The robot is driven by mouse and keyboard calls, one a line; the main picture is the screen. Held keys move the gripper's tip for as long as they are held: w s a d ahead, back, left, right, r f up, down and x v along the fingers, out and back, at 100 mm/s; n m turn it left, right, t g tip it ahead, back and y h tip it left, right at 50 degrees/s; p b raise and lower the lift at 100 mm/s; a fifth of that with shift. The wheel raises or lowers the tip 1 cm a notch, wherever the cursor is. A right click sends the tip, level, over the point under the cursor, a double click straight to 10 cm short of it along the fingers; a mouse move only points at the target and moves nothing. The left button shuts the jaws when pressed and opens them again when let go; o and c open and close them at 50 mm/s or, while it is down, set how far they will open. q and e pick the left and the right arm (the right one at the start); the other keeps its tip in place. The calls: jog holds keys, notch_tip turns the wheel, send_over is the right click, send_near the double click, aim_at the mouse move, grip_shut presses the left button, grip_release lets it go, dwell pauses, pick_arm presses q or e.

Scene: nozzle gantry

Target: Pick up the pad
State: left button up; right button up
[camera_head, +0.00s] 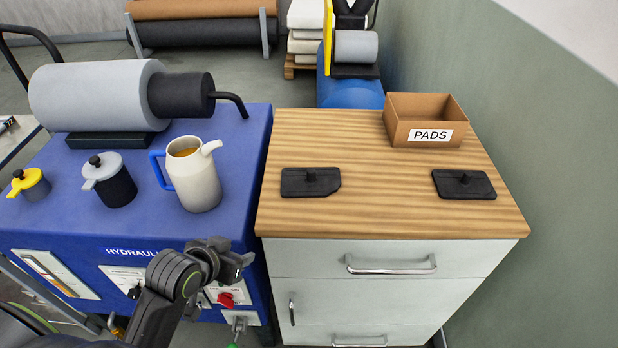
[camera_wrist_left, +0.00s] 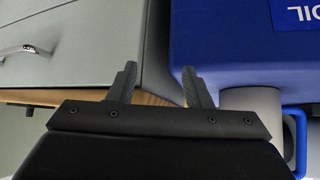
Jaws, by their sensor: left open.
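The left pad (camera_head: 311,183) has one clipped front corner; the right pad (camera_head: 464,185) looks like a plain rounded rectangle. My left gripper (camera_head: 247,262) is in front of the blue hydraulic unit, to the left of the cabinet and nearer than both pads. In the left wrist view its two fingers (camera_wrist_left: 160,82) stand apart with nothing between them. My right gripper is not in view.
An open cardboard box (camera_head: 429,133) labelled PADS stands at the back right of the wooden top (camera_head: 370,215). The blue unit (camera_head: 135,222) carries a jug (camera_head: 197,182), two lidded pots and a grey roller. Drawer handles (camera_head: 391,266) stick out in front. The wood between the pads is clear.

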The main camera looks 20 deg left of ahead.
pick_arm(q)
jog(key=w+d+r+m+t+h, duration=0.1)
jog(key=w+d+r+t, duration=0.15)
jog(key=r, duration=0.45)
jog(key=w+d+r+m+t+h, duration=0.1)
jog(key=w+d+r+h, duration=0.15)
jog(key=r, duration=0.45)
send_near(309, 175)
jog(key=w, duration=0.1)
jog(key=w+d+f, duration=0.1)
jog(key=w, duration=0.1)
jog(key=shift+d+f+m, duration=0.2)
jog(key=shift+d+m, duration=0.05)
jog(key=shift+m, duration=0.05)
jog(key=shift+a+p+x, duration=0.15)
jog(key=shift+p+x, duration=0.05)
jog(key=shift+x, duration=1.1)
jog(key=shift+a+p+x, duration=0.15)
jog(key=shift+p+x, duration=0.05)
jog(key=shift+x, duration=1.15)
grip_shut()
